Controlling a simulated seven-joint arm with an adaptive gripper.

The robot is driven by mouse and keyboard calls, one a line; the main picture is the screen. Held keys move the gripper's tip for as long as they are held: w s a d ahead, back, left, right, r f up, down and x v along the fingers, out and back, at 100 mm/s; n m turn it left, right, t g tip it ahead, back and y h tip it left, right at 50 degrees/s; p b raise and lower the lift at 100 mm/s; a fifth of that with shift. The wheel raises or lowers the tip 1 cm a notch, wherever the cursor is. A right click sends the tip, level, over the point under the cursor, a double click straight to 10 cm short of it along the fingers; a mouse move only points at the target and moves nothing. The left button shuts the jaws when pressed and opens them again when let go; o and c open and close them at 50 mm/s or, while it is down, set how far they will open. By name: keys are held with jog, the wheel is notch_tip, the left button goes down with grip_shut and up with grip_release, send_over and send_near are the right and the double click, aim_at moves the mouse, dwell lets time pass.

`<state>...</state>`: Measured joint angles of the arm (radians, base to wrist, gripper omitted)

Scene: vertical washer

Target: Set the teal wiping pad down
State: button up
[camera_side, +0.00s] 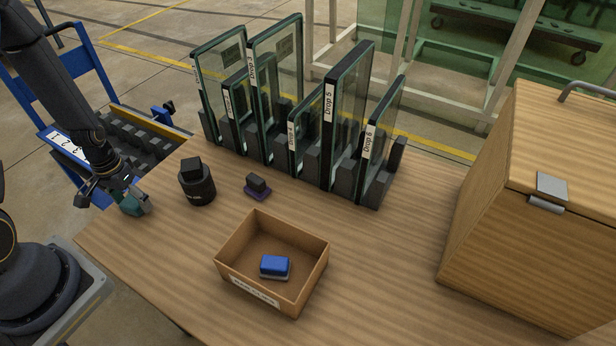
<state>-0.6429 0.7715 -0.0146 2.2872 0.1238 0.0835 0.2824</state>
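The teal wiping pad (130,205) is at my gripper (118,200), low over or on the left part of the wooden table (150,255). The gripper points down, with its fingers on either side of the pad, and looks shut on it. The fingers partly hide the pad. I cannot tell whether the pad's underside touches the table.
A black round container (197,183) stands just right of my gripper. An open box (273,262) holds a blue pad (275,266). Glass panes (345,115) stand in racks behind. A wooden cabinet (540,210) is at right.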

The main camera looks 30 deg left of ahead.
aim_at(132, 203)
dwell(0.3)
notch_tip(132, 203, up, 16)
jog(key=d+r+m+t+y, duration=0.1)
jog(key=d+r+t, duration=0.1)
jog(key=d+r, duration=0.7)
notch_tip(132, 203, up, 3)
jog(key=shift+w+d+f+t, duration=0.1)
jog(key=shift+w+d+t, duration=0.25)
jog(key=shift+d+t, duration=0.05)
jog(key=s+d+r+t, duration=0.1)
jog(key=d+r, duration=0.1)
jog(key=s+d+r+m+t, duration=0.1)
jog(key=s+d+r, duration=0.1)
jog(key=d, duration=0.1)
jog(key=s+d+r+h, duration=0.1)
jog(key=d+r, duration=0.1)
jog(key=shift+s+d+m+t, duration=0.3)
jog(key=shift+s+d+t, duration=0.05)
jog(key=shift+d+t, duration=0.05)
jog(key=shift+c, duration=0.6)
